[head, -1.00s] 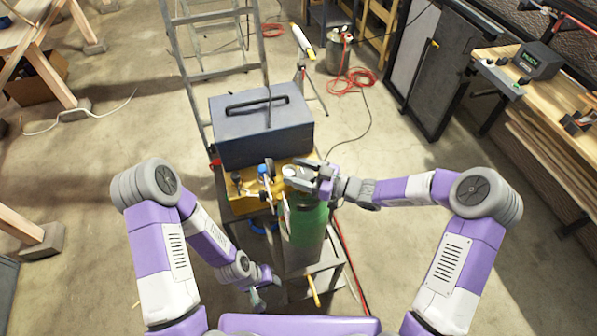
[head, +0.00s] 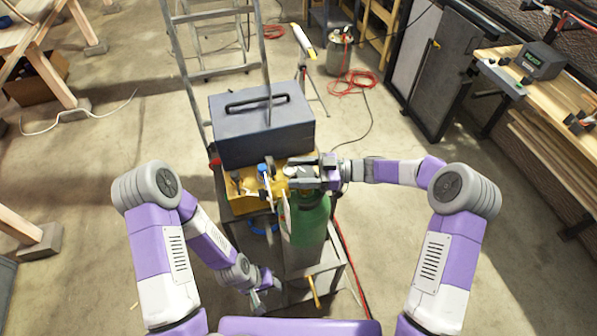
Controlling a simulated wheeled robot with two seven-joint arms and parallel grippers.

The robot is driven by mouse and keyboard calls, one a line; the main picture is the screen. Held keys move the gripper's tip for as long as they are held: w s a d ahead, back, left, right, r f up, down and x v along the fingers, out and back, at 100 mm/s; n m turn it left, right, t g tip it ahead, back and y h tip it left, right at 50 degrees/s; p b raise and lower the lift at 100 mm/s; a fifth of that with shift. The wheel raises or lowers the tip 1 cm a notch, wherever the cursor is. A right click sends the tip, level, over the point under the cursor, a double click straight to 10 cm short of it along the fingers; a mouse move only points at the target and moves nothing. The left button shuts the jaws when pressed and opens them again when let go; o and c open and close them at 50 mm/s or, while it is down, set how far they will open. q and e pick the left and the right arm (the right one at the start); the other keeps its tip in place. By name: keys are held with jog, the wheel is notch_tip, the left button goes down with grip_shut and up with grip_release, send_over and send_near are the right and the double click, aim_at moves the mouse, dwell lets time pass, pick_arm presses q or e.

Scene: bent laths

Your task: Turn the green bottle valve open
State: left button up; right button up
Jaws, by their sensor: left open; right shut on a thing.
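The green bottle (head: 309,228) stands upright on a grey stand, in front of a dark toolbox. Its valve (head: 291,173) is at the top, with brass fittings (head: 277,187) on its left side. My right gripper (head: 303,178) reaches in from the right and is shut on the valve at the bottle's top; its fingers hide most of the valve. My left gripper (head: 262,297) hangs low at the left of the stand, open and empty, apart from the bottle.
A stepladder (head: 196,75) rises behind. A red hose (head: 352,262) runs down right of the stand. The floor on both sides is mostly clear.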

jog(key=o, duration=1)
jog(key=shift+c, duration=0.2)
jog(key=shift+d, duration=0.1)
jog(key=d+b, duration=0.1)
jog(key=d, duration=0.6)
jog(key=shift+w+d, duration=0.2)
jog(key=shift+w, duration=0.05)
